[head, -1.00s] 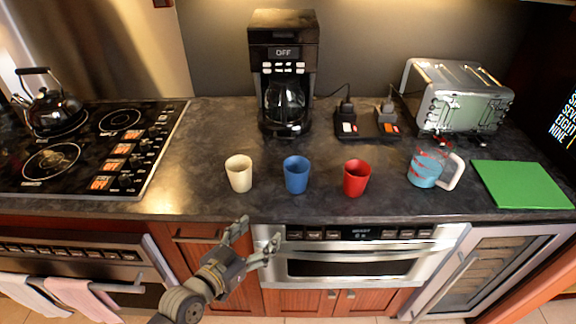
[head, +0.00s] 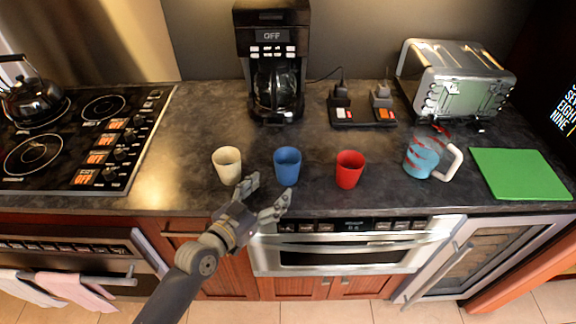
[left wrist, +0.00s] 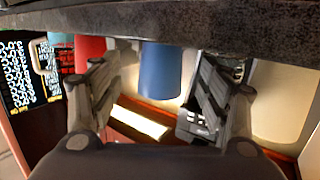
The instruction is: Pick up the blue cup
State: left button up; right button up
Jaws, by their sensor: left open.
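The blue cup (head: 287,167) stands upright near the front edge of the counter, between a cream cup and a red cup. My left gripper (head: 268,190) is open and empty at the counter's front edge, just in front of the blue cup and a little to its left. In the left wrist view the blue cup (left wrist: 160,70) appears upside down, in the gap between the open fingers (left wrist: 160,98) and beyond them. I see no contact with it. My right gripper is not in view.
The cream cup (head: 227,165) stands close to the left fingertip. A coffee maker (head: 273,62) stands behind. The counter (head: 190,125) is clear at the left.

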aim_at(281, 176)
pick_arm(q)
jog(key=shift+x, duration=0.8)
jog(key=shift+w+d+r, duration=0.15)
jog(key=shift+w+d, duration=0.05)
jog(key=shift+w, duration=0.15)
jog(key=x, duration=0.1)
jog(key=p+x, duration=0.1)
jog(key=x, duration=0.2)
jog(key=shift+w+a+r+p, duration=0.1)
jog(key=shift+r+p, duration=0.15)
jog(key=shift+p, duration=0.05)
jog(key=shift+w, duration=0.2)
jog(key=shift+f, duration=0.1)
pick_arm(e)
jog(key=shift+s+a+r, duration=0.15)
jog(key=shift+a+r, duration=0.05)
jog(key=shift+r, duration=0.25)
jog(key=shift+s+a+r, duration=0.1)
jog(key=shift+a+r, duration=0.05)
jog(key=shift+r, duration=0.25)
pick_arm(q)
jog(key=c, duration=1.2)
